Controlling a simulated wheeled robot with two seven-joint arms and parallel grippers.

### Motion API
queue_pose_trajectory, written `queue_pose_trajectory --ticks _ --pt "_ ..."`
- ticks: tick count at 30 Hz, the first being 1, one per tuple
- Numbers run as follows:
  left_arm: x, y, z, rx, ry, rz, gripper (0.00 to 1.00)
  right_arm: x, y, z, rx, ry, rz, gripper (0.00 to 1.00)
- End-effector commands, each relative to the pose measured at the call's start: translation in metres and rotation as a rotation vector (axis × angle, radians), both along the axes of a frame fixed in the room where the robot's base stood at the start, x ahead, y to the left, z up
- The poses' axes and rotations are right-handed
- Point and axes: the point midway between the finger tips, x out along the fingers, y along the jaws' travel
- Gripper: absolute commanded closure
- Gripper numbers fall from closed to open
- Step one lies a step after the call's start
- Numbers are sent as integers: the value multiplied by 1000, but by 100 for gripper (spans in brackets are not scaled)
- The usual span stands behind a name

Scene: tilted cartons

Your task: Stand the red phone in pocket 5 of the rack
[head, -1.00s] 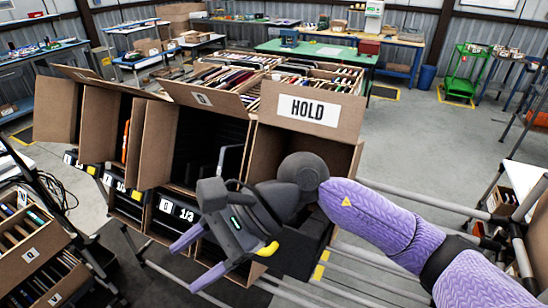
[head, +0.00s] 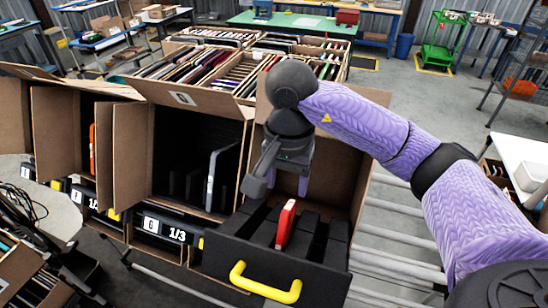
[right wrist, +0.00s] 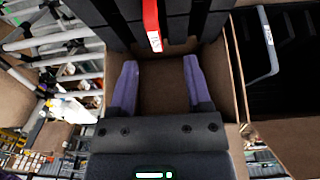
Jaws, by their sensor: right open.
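The red phone (head: 286,224) stands slightly tilted among the dark dividers of a black rack (head: 325,262) with a yellow handle, in the right-hand open carton. I cannot read pocket numbers, so I cannot tell which pocket holds it. My right gripper (head: 290,186) hangs just behind and above the phone, fingers downward. In the right wrist view its purple fingers (right wrist: 160,62) are spread with nothing between them, and the red phone (right wrist: 153,25) shows just beyond the fingertips, apart from them. My left gripper is out of view.
The middle carton (head: 130,160) holds dark slots and a grey-edged device (head: 214,178). An orange item (head: 92,150) stands in the left carton. Boxes of coloured items (head: 200,68) lie behind. Roller rails (head: 400,235) run at the right.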

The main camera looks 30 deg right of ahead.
Motion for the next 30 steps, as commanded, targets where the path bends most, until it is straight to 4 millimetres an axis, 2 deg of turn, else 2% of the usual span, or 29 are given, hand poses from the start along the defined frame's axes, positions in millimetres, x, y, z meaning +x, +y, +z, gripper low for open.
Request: queue_pose_trajectory --ticks 5,9,12,22,30 --pt "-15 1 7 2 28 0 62 -2 0 -40 1 8 0 37" --pt "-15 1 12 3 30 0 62 -2 0 -68 1 6 -1 37" --pt "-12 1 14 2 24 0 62 -1 1 -81 2 3 0 37" --pt "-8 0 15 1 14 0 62 -1 0 -88 1 0 0 37" --pt "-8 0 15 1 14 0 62 -1 0 -88 1 0 0 94"
